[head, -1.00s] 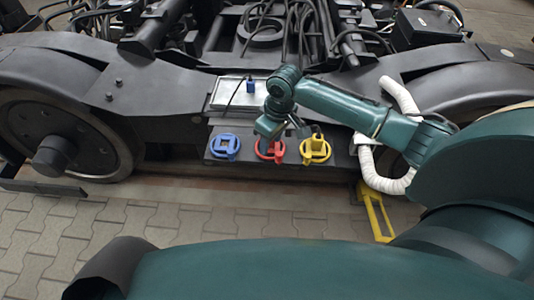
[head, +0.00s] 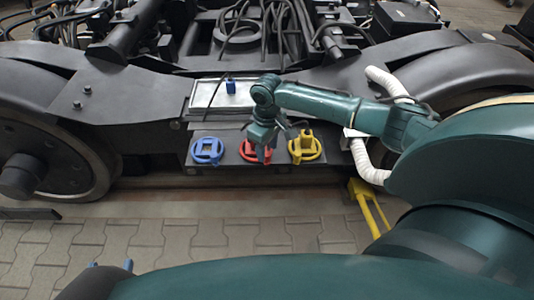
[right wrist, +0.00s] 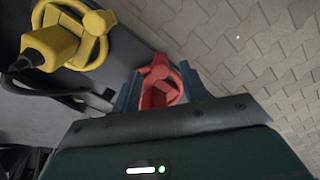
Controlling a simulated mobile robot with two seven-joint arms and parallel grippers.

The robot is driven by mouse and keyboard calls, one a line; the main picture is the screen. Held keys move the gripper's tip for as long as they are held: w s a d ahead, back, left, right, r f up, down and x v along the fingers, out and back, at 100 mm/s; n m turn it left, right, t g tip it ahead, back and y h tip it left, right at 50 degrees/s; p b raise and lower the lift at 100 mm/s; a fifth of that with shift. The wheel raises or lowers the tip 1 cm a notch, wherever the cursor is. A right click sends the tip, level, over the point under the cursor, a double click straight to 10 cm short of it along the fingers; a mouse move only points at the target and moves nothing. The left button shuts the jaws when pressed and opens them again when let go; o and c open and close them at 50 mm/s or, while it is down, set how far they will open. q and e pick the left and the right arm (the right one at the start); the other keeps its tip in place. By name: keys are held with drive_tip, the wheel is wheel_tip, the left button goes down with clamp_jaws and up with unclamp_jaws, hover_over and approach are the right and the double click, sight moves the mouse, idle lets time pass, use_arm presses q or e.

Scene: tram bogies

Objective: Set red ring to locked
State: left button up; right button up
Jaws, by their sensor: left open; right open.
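The red ring (head: 246,153) is the middle one of three coloured rings on a dark panel on the bogie's side. My right gripper (head: 260,152) is right at it and hides part of it. In the right wrist view, the red ring (right wrist: 158,72) with its raised block (right wrist: 157,97) shows between the two blue fingers of my right gripper (right wrist: 160,90). The fingers stand apart on either side of the block; I cannot tell whether they touch it. My left gripper (head: 111,265) shows only its blue fingertips at the bottom left, apart and empty, far from the ring.
A blue ring (head: 207,151) sits left of the red one, and a yellow ring (head: 305,148) with a yellow plug sits close on the right. A cable runs from the yellow plug (right wrist: 50,45). A white hose (head: 362,158) and yellow bracket (head: 368,205) are further right. Paving in front is clear.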

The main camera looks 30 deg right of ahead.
drive_tip(key=shift+f, duration=0.7)
drive_tip(key=shift+c, duration=0.4)
clamp_jaws()
